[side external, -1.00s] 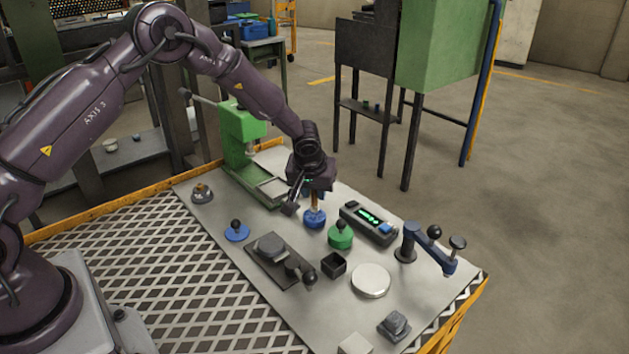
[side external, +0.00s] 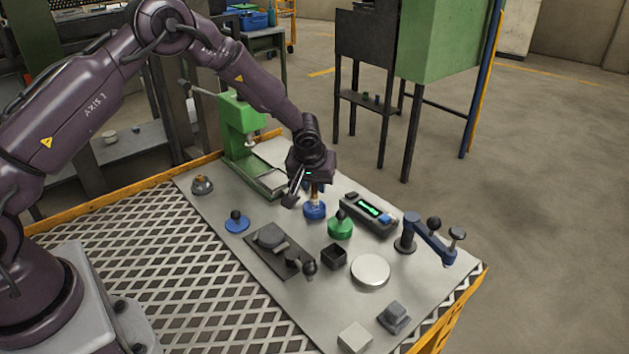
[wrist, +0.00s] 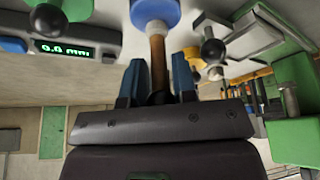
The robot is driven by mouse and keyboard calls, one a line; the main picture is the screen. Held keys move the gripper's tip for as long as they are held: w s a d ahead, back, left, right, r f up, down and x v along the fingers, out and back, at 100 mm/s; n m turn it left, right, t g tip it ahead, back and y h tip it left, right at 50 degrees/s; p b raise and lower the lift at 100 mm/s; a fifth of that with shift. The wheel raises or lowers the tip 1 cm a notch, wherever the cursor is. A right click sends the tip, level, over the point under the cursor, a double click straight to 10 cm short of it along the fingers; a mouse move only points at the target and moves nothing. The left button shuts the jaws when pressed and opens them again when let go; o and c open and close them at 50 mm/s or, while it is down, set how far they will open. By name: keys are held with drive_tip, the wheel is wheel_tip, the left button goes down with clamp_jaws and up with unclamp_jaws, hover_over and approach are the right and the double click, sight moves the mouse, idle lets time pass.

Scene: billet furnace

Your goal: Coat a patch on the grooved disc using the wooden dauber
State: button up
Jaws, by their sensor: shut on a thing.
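My gripper (side external: 313,188) points down over the sheet-topped table and is shut on the wooden dauber (wrist: 157,55), with one blue finger on each side of its brown handle. The handle runs down from the fingers to a pale collar and a blue round part (wrist: 155,12). In the side external view this blue part (side external: 314,210) is at table level right under my gripper; whether it is a pot around the dauber's tip I cannot tell. A grey disc (side external: 270,236) lies on a dark plate, and a pale round disc (side external: 370,270) lies nearer the front. No grooves are clear on either.
Close to the dauber are a green knobbed piece (side external: 340,229), a gauge with a green display (side external: 368,211) and a dark open box (side external: 334,257). A green press (side external: 241,130) stands behind left. A blue swing arm (side external: 430,240) stands at the right.

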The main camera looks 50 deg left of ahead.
drive_tip(key=shift+f, duration=0.55)
idle(1.0)
drive_tip(key=shift+r, duration=3.6)
